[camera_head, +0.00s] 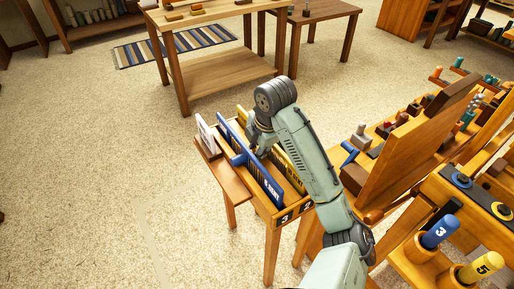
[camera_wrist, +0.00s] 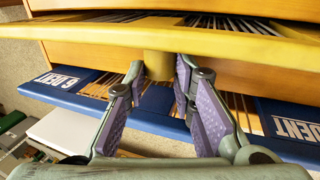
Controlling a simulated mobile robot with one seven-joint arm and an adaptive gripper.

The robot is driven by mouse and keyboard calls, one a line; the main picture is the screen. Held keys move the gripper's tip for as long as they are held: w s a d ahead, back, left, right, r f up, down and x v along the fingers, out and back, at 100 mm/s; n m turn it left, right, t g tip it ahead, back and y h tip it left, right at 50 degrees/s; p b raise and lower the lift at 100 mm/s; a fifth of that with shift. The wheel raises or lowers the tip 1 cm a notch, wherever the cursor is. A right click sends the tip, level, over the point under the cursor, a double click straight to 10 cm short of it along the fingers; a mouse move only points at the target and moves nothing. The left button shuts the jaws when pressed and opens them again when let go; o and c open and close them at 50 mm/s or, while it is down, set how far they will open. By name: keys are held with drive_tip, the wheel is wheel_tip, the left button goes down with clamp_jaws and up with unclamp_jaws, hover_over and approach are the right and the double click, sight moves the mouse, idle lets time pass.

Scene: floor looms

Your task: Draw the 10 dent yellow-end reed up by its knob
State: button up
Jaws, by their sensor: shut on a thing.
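The yellow-end reed (camera_head: 291,168) stands on edge in a wooden slotted stand (camera_head: 262,207), with dark lettering partly legible as "DENT". In the wrist view the yellow bar (camera_wrist: 90,31) runs across the top. Its yellow knob (camera_wrist: 158,66) sticks out toward my gripper (camera_wrist: 160,82), whose purple-padded fingers are shut on it from both sides. In the head view my gripper (camera_head: 258,142) hides the knob. The yellow reed looks still down in the stand among the others.
A blue reed (camera_head: 262,182) with its own blue knob (camera_head: 240,159) stands close beside the yellow one, below my fingers in the wrist view. A white reed (camera_head: 205,131) is farther left. A bench with blocks and racks (camera_head: 395,170) crowds the right. Open floor lies left.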

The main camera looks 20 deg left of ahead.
drive_tip(key=shift+r, duration=0.15)
clamp_jaws()
wheel_tip(320, 180, up, 7)
drive_tip(key=p, duration=0.6)
drive_tip(key=shift+r+p, duration=0.35)
drive_tip(key=shift+r, duration=0.8)
